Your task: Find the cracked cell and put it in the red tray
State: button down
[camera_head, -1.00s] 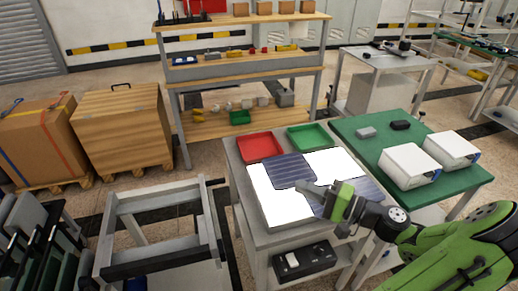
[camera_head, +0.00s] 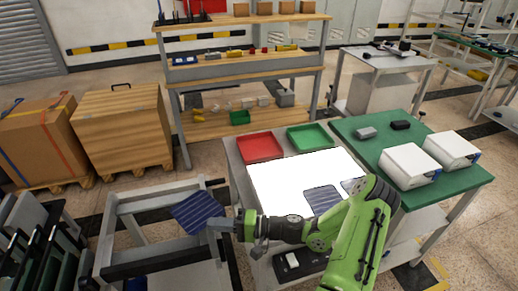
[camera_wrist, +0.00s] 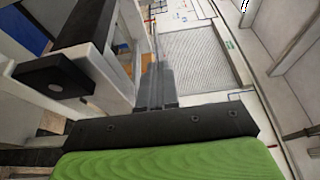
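My gripper (camera_head: 220,225) is shut on a dark blue solar cell (camera_head: 189,205), which it holds tilted over the grey frame cart, left of the table. In the wrist view the fingers (camera_wrist: 155,88) are close together, and I cannot make out the cell's face. Another cell (camera_head: 322,201) lies on the bright white light panel (camera_head: 275,180), and part of one more (camera_head: 348,185) shows beside my arm. I cannot tell a crack on any cell. The red tray (camera_head: 262,158) stands empty at the table's back left corner.
An empty green tray (camera_head: 312,148) stands to the right of the red one. A green-topped table (camera_head: 455,176) with white boxes (camera_head: 409,165) is at the right. The frame cart (camera_head: 155,200) lies under the held cell. A shelf bench (camera_head: 250,62) stands behind.

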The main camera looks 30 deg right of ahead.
aim_at(262, 151)
jog(key=k+l+u, duration=0.1)
jog(key=k+l, duration=0.35)
jog(key=l, duration=0.2)
jog(key=k+l+u, duration=0.1)
jog(key=k+l, duration=0.4)
jog(key=l, duration=0.15)
